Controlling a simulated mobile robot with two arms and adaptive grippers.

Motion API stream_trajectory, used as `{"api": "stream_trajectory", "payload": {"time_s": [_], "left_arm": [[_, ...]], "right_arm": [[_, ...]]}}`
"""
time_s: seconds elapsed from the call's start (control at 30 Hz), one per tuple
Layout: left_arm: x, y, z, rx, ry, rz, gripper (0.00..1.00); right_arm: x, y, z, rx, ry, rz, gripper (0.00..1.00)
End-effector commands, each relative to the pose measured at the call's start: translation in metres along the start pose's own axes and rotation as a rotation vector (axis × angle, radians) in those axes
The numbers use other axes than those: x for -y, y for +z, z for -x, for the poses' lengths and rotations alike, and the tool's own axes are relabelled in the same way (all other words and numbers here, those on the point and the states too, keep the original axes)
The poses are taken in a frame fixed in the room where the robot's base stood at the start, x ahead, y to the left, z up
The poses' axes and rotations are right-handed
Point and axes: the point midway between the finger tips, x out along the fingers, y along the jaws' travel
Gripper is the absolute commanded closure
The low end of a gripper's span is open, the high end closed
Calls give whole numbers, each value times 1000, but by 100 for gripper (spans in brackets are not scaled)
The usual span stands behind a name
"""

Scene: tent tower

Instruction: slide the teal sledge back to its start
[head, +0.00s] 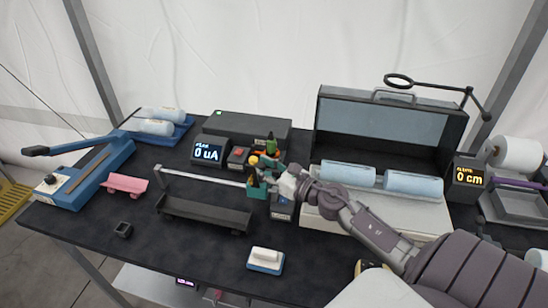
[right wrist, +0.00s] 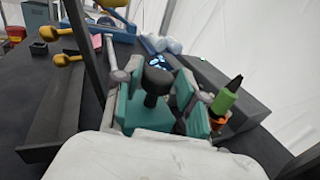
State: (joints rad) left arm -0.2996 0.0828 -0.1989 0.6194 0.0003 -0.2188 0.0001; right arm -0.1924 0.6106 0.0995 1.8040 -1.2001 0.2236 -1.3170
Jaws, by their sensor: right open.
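The teal sledge (head: 256,191) sits at the right end of a thin pale rail (head: 205,178) on the dark table. Its teal body and dark knob (right wrist: 155,82) fill the middle of the right wrist view. My right gripper (head: 270,180) reaches in from the right, close at the sledge. In the right wrist view its open fingers (right wrist: 156,92) stand on either side of the knob. Whether they touch it I cannot tell. My left gripper is not in view.
A black trough (head: 205,215) lies in front of the rail. A small display (head: 208,152) reads 0 uA; another (head: 468,177) reads 0 cm. An open case (head: 390,140) with light blue rolls stands right. A blue lever press (head: 85,175) stands left. A white-blue block (head: 265,260) lies in front.

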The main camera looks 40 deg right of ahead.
Motion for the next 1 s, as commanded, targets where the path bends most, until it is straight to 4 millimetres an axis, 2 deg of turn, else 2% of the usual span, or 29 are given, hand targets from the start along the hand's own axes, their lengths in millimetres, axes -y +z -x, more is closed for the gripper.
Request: {"api": "stream_trajectory", "payload": {"time_s": [0.17, 0.4, 0.6, 0.77, 1.0], "left_arm": [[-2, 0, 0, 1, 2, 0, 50], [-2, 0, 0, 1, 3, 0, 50], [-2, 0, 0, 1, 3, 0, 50], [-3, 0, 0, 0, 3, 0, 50], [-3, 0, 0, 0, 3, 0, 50]], "right_arm": [[0, -2, 28, -3, -1, -4, 59], [1, -2, 81, -3, -4, -4, 59], [1, -2, 110, -2, -4, -4, 59], [1, -1, 119, -1, -3, 0, 59], [1, -1, 119, -1, -2, 0, 59]]}}
